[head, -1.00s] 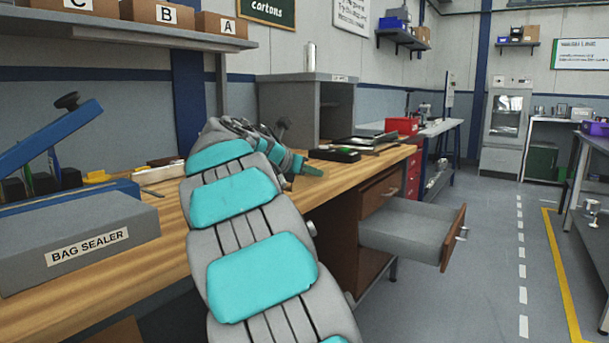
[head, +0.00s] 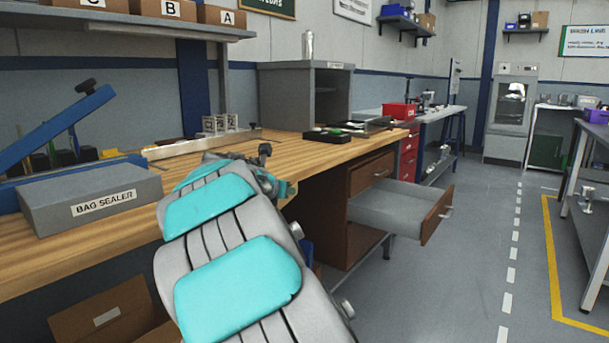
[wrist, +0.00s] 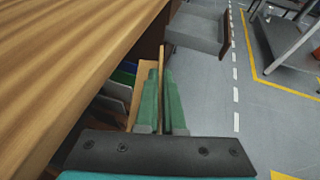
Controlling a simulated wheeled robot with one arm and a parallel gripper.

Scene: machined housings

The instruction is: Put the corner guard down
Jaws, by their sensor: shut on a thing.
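My gripper (wrist: 163,98) shows in the wrist view with its two green fingers shut on the corner guard (wrist: 161,58), a thin tan piece. One tan face of the guard shows left of the fingers and a narrow edge stands up between them. The rest is hidden by the fingers. The gripper is beside the front edge of the wooden workbench (wrist: 70,60), with the floor below it. In the head view the gripper (head: 286,189) is partly hidden behind my arm at the bench's front edge, and I cannot make out the guard there.
An open grey drawer (head: 395,208) with a brown front juts out ahead, right of the gripper. On the bench stand a bag sealer (head: 95,198), a metal rack (head: 220,124) and a black tray (head: 328,136). A cardboard box (head: 105,308) is below.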

